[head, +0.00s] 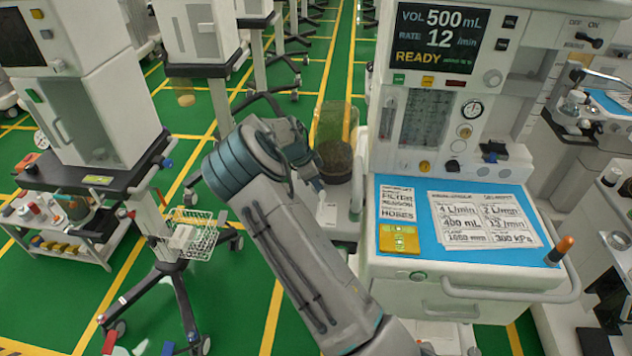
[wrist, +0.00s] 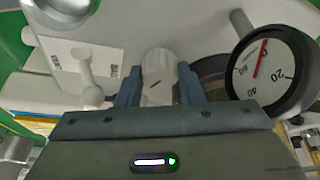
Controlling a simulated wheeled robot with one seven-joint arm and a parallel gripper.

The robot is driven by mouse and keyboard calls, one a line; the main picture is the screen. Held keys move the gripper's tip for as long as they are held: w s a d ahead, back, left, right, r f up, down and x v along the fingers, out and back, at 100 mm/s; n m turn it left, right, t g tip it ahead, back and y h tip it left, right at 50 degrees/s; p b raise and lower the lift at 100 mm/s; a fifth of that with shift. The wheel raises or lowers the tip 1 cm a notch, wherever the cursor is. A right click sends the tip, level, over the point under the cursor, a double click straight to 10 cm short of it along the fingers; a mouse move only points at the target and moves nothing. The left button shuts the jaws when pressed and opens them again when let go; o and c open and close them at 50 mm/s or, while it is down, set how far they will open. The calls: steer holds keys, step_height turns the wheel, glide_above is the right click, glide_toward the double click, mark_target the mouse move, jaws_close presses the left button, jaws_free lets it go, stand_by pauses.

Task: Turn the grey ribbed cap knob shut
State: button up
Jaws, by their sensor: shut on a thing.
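The grey ribbed cap knob (wrist: 158,72) shows in the wrist view, light grey with a dark mark on its face. My gripper (wrist: 158,88) is shut on it, with one blue-grey finger on each side. In the head view my arm reaches toward the left side of the white anaesthesia cart.
A round pressure gauge (wrist: 272,70) with a red needle is close to the right of my gripper. A white T-shaped fitting (wrist: 90,80) stands to the left. A dark canister with a clear yellowish top (head: 334,145) stands beside the cart's blue worktop (head: 385,190).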

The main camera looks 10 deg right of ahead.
steer(key=shift+a, duration=0.1)
steer(key=o, duration=1)
steer(key=b+v, duration=0.1)
steer(key=v, duration=1.2)
steer(key=shift+r+b, duration=0.35)
steer(key=shift+r, duration=0.05)
steer(key=shift+a, duration=0.1)
